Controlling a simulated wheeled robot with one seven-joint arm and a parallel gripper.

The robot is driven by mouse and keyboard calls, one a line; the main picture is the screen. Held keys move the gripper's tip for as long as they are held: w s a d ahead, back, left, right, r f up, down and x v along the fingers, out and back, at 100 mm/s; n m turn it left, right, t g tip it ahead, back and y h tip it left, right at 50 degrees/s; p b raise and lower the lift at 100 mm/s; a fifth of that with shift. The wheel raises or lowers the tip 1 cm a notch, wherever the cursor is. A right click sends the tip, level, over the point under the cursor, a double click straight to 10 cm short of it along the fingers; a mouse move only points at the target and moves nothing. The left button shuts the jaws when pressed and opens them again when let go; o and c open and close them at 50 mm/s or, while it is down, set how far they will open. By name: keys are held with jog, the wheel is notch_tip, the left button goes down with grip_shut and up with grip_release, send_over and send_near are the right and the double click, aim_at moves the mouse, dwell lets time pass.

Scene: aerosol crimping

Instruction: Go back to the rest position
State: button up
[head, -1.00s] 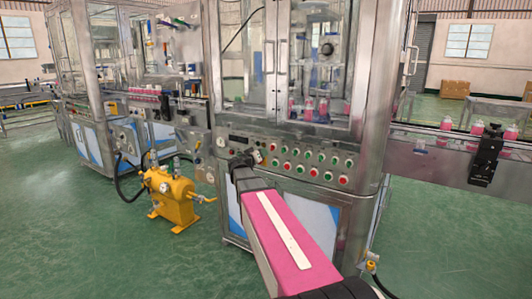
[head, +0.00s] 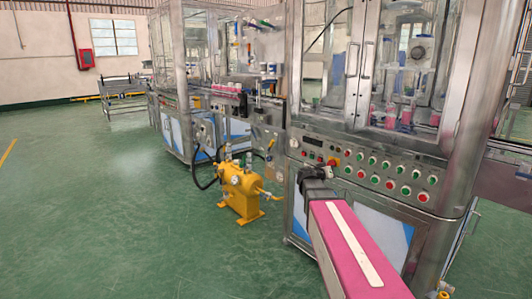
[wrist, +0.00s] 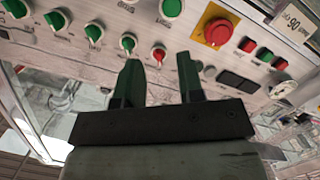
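My gripper (wrist: 160,82) shows in the wrist view with its two dark fingers apart and nothing between them. It faces the control panel (wrist: 150,38) of the crimping machine, below a row of green and red knobs. A red emergency button (wrist: 217,32) on a yellow plate is above and right of the fingers, apart from them. In the head view my arm reaches forward to the panel (head: 375,178), and its end is near the panel's left part; the fingers are too small to make out there.
A yellow pump unit (head: 240,192) stands on the floor left of the machine, with a black hose. Glass-doored cabinets (head: 400,60) rise above the panel. Another machine (head: 185,90) stands farther back. The green floor (head: 80,200) at left is open.

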jog(key=s+a+f+n+g+y, duration=0.2)
jog(key=s+a+f+g+y, duration=0.2)
jog(key=s+f, duration=0.8)
jog(key=s+a+f+n+g+y, duration=0.2)
jog(key=s+a+f+g+y, duration=0.3)
jog(key=s+a+f+y, duration=0.4)
jog(key=s+a+f, duration=0.2)
jog(key=s+f, duration=0.1)
jog(key=f, duration=0.1)
jog(key=shift+s, duration=0.35)
